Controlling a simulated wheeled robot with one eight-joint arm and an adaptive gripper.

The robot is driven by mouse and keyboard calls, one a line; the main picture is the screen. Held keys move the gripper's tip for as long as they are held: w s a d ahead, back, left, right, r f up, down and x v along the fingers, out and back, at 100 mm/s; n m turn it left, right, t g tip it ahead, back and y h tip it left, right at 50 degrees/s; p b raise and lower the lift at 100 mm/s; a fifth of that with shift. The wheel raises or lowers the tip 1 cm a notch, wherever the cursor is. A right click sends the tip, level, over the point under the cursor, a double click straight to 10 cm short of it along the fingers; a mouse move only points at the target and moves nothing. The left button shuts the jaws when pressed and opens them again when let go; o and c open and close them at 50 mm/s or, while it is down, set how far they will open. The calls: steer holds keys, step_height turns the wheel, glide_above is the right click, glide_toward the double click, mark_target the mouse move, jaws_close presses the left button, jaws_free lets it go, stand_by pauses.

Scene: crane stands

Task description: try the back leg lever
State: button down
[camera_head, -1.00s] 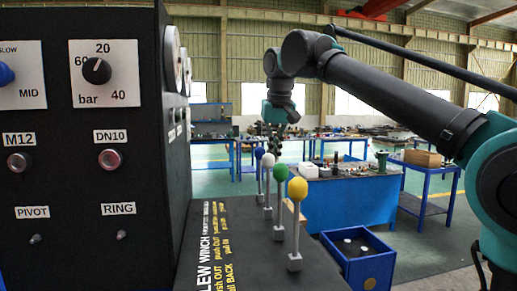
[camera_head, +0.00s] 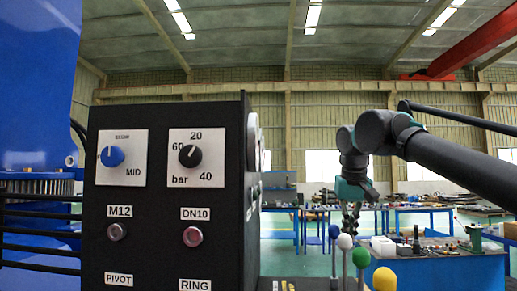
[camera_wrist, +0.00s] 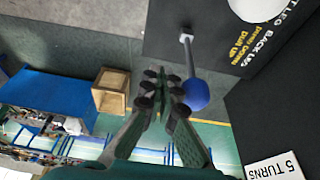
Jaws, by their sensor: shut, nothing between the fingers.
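A lever with a blue ball knob (camera_wrist: 196,94) rises from the dark console top in the wrist view, beside a yellow and white label (camera_wrist: 246,50) that reads "BACK LEG", push DOWN, pull UP. The same blue knob (camera_head: 334,231) is leftmost of the lever row in the head view. My gripper (camera_wrist: 162,92) is shut and empty, its fingertips just left of the blue knob in the wrist view. In the head view my gripper (camera_head: 350,222) hangs close above and behind the knobs. I cannot tell whether it touches the blue knob.
White (camera_head: 345,241), green (camera_head: 361,257) and yellow (camera_head: 385,279) knobs stand close to the blue one. The black control box (camera_head: 160,240) with dials stands left of them. Blue workbenches (camera_head: 440,270) are behind. A wooden box (camera_wrist: 110,92) shows below in the wrist view.

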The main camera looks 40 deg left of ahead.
steer(key=shift+a, duration=0.1)
steer(key=shift+s+a, duration=0.4)
steer(key=shift+a, duration=0.2)
steer(key=shift+s+a, duration=0.4)
steer(key=shift+a, duration=0.2)
steer(key=shift+s+a, duration=0.1)
steer(key=shift+a, duration=0.05)
steer(key=shift+s+a, duration=0.3)
steer(key=shift+a, duration=0.2)
steer(key=shift+s+a, duration=0.3)
steer(key=shift+a, duration=0.2)
stand_by(0.4)
step_height(320, 180, up, 10)
glide_above(337, 226)
steer(key=w+d, duration=0.3)
steer(key=d, duration=0.1)
steer(key=shift+s+a, duration=0.1)
steer(key=shift+s, duration=0.05)
stand_by(0.6)
